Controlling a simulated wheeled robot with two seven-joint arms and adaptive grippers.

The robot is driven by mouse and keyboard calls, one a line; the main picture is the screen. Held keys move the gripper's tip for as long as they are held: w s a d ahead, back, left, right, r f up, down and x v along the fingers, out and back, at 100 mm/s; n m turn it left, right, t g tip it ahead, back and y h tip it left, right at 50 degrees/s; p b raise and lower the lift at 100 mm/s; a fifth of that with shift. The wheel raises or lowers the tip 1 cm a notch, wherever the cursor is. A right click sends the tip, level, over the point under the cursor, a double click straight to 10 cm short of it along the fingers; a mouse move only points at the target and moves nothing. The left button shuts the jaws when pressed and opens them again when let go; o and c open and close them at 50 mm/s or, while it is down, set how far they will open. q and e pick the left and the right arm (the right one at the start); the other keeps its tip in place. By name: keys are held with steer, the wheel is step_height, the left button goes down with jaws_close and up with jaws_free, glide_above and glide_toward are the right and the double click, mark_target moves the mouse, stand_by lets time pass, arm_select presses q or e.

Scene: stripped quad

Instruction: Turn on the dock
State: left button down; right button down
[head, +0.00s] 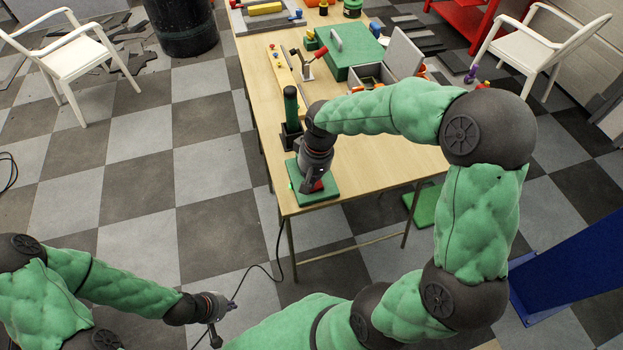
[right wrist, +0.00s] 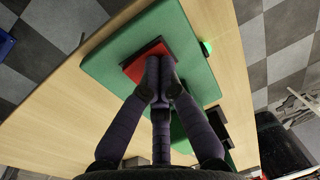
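The dock appears to be a green plate (head: 304,199) on the near end of the wooden table; it also shows in the right wrist view (right wrist: 108,65). A red square pad (right wrist: 134,68) sits on it, and a small green light (right wrist: 207,47) glows at its edge. My right gripper (right wrist: 160,62) has its fingers drawn together, with the tips over the red pad and seemingly touching it. The fingers hide part of the pad, and nothing shows between them. My left gripper (head: 226,318) is low at the left, away from the table, with its fingers apart and empty.
The wooden table (head: 262,110) holds a dark green upright cylinder (head: 291,103) just behind the plate, and a green case (head: 346,47) and open grey box farther back. White chairs (head: 68,57) (head: 540,45) stand on both sides. A cable hangs by the near table leg.

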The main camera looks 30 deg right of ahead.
mark_target(317, 185)
steer(key=shift+s+f, duration=0.4)
steer(key=shift+f, duration=0.1)
steer(key=shift+d, duration=0.2)
steer(key=shift+s+d, duration=0.1)
steer(key=shift+d, duration=0.2)
steer(key=shift+d+r+p, duration=0.1)
steer(key=shift+r+p, duration=0.3)
steer(key=shift+p, duration=0.1)
steer(key=r+p, duration=0.2)
steer(key=r, duration=0.1)
steer(key=r+p, duration=0.1)
steer(key=r, duration=0.1)
steer(key=shift+d, duration=0.25)
step_height(317, 185, up, 9)
steer(key=d+p, duration=0.1)
steer(key=p, duration=0.1)
